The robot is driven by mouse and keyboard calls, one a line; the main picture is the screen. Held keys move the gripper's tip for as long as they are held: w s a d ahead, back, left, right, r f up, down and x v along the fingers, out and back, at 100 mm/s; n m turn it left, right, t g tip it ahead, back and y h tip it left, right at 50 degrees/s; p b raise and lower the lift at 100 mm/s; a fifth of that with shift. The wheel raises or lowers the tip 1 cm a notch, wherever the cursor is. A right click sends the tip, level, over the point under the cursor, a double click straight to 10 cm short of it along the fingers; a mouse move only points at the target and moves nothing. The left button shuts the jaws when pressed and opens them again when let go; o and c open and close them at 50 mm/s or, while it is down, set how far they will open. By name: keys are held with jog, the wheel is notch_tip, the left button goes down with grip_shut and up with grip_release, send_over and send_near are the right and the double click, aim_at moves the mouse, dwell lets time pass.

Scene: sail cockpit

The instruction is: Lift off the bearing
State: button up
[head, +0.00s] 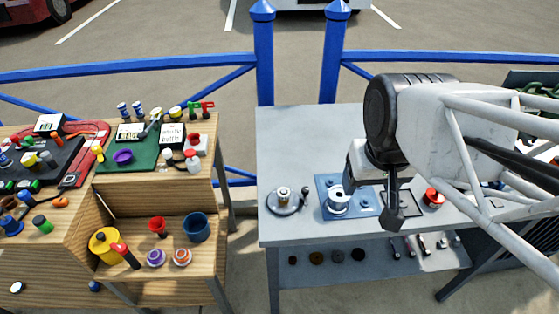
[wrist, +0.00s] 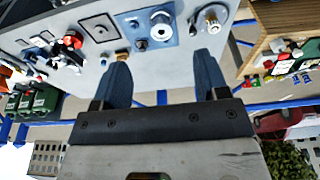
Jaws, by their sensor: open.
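A silver ring-shaped part (head: 337,199) sits on a blue plate (head: 326,182) on the grey table; it also shows in the wrist view (wrist: 161,30). To its left, a metal cylinder with a brass-coloured centre (head: 284,194) stands on a round grey base; it also shows in the wrist view (wrist: 212,18). I cannot tell for sure which one is the bearing. My gripper (head: 395,218) is above the table, just right of the blue plate. In the wrist view my gripper (wrist: 163,75) has its two dark fingers wide apart with nothing between them.
A red knob-like part (head: 433,198) stands right of my gripper. A lower shelf (head: 375,270) holds several small dark discs and metal parts. A wooden workbench (head: 145,190) with many coloured items stands at left. Blue railing (head: 180,62) runs behind. The grey table's back left is clear.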

jog(key=n+g, duration=0.3)
jog(key=n, duration=1.5)
send_over(284, 190)
jog(key=f, duration=1.5)
jog(key=shift+w+a+f, duration=0.1)
jog(key=shift+a+f, duration=0.05)
jog(key=shift+a, duration=0.15)
jog(key=shift+f, duration=0.1)
jog(key=shift+f, duration=1.2)
jog(key=shift+d+f, duration=0.1)
jog(key=shift+d+f, duration=0.2)
jog(key=shift+f, duration=2.3)
